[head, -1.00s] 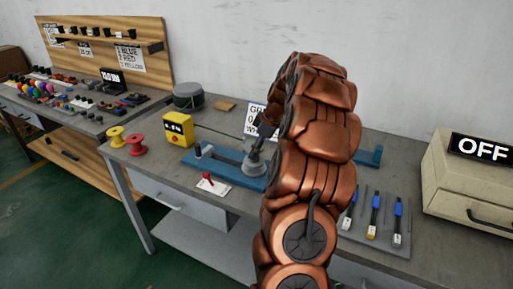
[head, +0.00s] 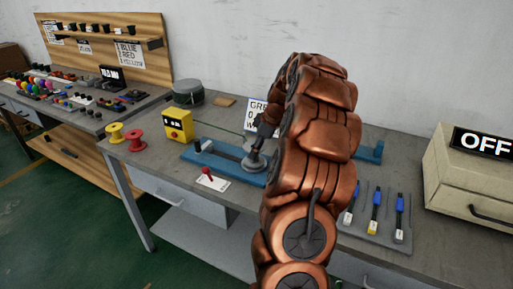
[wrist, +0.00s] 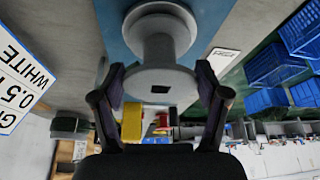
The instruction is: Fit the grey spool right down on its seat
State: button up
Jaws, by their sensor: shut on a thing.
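The grey spool (wrist: 160,50) stands over the blue fixture (wrist: 113,22) in the wrist view, its near flange between my two fingers. My gripper (wrist: 160,86) is shut on that flange, one finger on each side. In the head view the grey spool (head: 254,161) is upright at the blue fixture (head: 222,162), and my gripper (head: 266,128) is above it, partly behind my arm. The spool's underside and its seat are hidden, so I cannot tell whether it touches down fully.
A red switch (head: 207,175) sits in front of the fixture. A yellow box (head: 178,124), a red spool (head: 135,140) and a yellow spool (head: 116,132) stand to the left. A printed sign (head: 255,110) stands behind.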

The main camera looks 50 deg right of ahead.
jog(key=shift+f, duration=0.25)
jog(key=o, duration=1.2)
jog(key=shift+c, duration=0.2)
jog(key=shift+r, duration=0.1)
jog(key=v, duration=1.2)
